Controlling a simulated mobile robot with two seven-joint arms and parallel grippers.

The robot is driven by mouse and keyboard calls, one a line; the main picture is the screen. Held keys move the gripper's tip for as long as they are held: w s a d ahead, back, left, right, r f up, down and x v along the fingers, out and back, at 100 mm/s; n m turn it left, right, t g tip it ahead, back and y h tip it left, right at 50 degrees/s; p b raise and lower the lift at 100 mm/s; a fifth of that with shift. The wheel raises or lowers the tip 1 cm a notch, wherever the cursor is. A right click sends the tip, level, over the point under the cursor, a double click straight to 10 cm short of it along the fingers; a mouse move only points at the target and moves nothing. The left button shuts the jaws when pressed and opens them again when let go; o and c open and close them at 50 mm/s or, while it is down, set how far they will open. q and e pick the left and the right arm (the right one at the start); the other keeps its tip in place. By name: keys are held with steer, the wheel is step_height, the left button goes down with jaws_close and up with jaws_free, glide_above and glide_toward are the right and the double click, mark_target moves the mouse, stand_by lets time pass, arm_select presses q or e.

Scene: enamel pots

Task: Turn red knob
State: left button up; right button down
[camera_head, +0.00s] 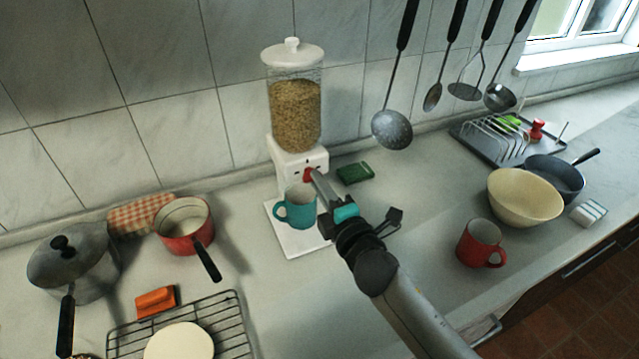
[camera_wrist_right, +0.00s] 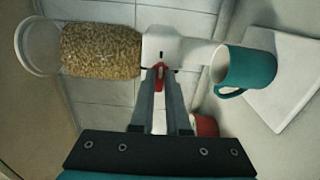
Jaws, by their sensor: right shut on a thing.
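The red knob (camera_head: 309,175) is on the front of a white cereal dispenser (camera_head: 297,156) with a clear canister of grain. My right gripper (camera_head: 314,177) is at the knob, and its fingers cover part of it. In the right wrist view the red knob (camera_wrist_right: 159,70) sits between the two fingertips (camera_wrist_right: 160,78), which are shut on it. A teal mug (camera_head: 299,206) stands upright on the dispenser's white base below the spout; it also shows in the right wrist view (camera_wrist_right: 249,68). Whether grain is in the mug cannot be told. My left gripper is not in view.
A red saucepan (camera_head: 184,226), a grey lidded pot (camera_head: 74,262) and a wire rack (camera_head: 234,318) are at left. A green sponge (camera_head: 355,173) lies right of the dispenser. A red mug (camera_head: 481,243) and cream bowl (camera_head: 524,196) stand at right. Utensils hang above.

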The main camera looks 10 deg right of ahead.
steer(key=c, duration=0.9)
jaws_free()
steer(key=s+d+b, duration=0.1)
steer(key=s+d, duration=0.2)
steer(key=s, duration=1.2)
